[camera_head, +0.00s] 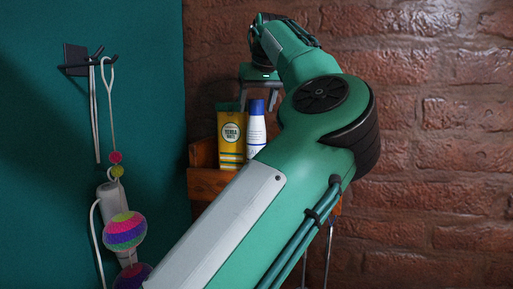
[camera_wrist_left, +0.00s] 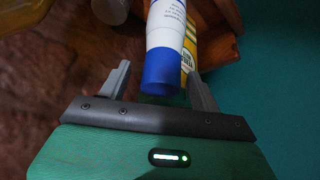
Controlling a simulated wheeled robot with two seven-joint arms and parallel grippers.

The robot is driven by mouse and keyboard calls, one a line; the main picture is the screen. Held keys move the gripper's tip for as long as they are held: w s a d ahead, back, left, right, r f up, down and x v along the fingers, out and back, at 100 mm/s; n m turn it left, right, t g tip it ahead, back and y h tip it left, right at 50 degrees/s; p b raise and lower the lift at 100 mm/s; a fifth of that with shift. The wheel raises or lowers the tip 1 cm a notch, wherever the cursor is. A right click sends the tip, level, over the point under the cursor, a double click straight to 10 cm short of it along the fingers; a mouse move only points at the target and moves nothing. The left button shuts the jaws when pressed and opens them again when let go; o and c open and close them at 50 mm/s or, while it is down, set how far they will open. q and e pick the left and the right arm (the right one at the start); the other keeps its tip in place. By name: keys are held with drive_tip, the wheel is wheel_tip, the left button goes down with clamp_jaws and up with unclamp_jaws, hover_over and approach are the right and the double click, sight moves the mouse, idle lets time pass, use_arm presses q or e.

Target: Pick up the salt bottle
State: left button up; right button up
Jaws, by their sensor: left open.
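The salt bottle (camera_head: 257,134) is white with a blue cap and stands upright in the wooden wall rack (camera_head: 203,187), its lower part hidden by my left arm. My left gripper (camera_head: 258,97) is open above it, pointing down, with its fingers near the cap. In the left wrist view, the bottle's white body (camera_wrist_left: 166,26) and blue cap (camera_wrist_left: 160,74) lie between the two open fingers, with gaps on both sides. My right gripper is not in view.
A yellow yerba mate pack (camera_head: 231,138) stands close left of the bottle. A brick wall (camera_head: 440,120) is behind. A hook rack (camera_head: 77,60) with hanging cords and a coloured ball (camera_head: 125,231) is on the teal panel at left.

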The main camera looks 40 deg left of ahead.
use_arm(q)
drive_tip(key=shift+a+f, duration=0.1)
drive_tip(key=shift+f, duration=0.05)
clamp_jaws()
idle(0.4)
